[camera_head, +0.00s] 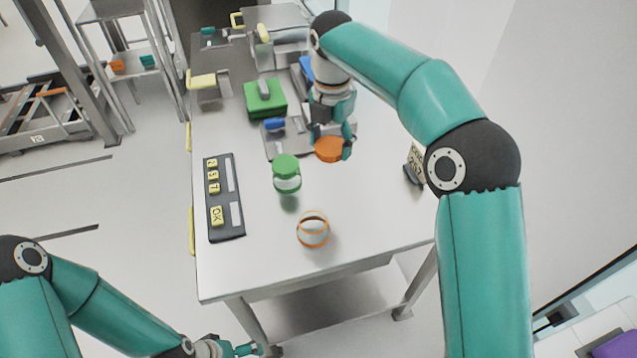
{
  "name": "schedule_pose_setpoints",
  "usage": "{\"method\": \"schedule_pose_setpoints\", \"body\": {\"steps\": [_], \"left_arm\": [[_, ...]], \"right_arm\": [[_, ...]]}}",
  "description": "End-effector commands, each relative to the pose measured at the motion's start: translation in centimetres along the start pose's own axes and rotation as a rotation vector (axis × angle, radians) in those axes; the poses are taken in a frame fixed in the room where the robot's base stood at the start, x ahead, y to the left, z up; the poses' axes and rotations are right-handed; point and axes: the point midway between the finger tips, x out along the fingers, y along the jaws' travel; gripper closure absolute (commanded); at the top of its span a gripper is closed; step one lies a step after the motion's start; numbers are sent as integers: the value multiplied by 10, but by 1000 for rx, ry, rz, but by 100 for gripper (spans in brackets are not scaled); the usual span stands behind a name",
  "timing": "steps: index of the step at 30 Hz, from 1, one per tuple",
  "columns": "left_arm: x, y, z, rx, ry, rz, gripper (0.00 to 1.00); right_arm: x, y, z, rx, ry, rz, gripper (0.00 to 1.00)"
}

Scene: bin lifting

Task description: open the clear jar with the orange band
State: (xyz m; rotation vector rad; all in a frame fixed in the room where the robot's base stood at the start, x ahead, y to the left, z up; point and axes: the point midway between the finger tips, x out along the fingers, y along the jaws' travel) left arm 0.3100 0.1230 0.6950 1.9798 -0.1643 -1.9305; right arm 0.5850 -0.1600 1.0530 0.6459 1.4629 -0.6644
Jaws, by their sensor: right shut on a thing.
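The clear jar with the orange band (313,231) stands near the front of the white table, its top uncovered. My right gripper (331,142) is shut on an orange lid (329,151), held behind and above the jar, apart from it. A second jar with a green lid (286,168) stands behind and left of the clear jar, with its lid on. My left gripper (245,349) is low at the bottom edge of the picture, in front of the table and away from the jars. Its fingers are small and partly cut off.
A dark keypad panel (224,197) with yellow keys lies on the left of the table (262,262). Green (264,98) and blue items and a grey tray stand behind the jars. A small dark object (413,172) sits at the right edge. The table front is clear.

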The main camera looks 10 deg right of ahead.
Motion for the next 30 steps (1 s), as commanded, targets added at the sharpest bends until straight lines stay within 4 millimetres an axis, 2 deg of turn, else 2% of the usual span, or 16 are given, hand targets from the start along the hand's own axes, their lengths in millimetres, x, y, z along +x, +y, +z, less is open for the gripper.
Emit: {"method": "schedule_pose_setpoints", "body": {"steps": [3,6,10,13,16,20,27,30], "left_arm": [[-1,0,0,0,0,0,0],[-1,0,0,0,0,0,0],[-1,0,0,0,0,0,0],[2,-1,0,0,0,0,0],[7,-3,0,0,0,0,0],[13,-5,0,0,0,0,0],[15,-5,0,0,0,0,0],[14,-5,0,0,0,0,0]], "right_arm": [[-17,3,-4,-237,2,5,77],[-26,4,-6,-387,5,7,77],[-32,5,-8,-501,8,8,77],[-25,5,-9,-534,10,6,77],[-7,4,-9,-539,11,6,77],[25,4,-10,-539,13,4,77],[87,5,-11,-538,13,5,77],[106,5,-11,-537,11,6,77]]}}
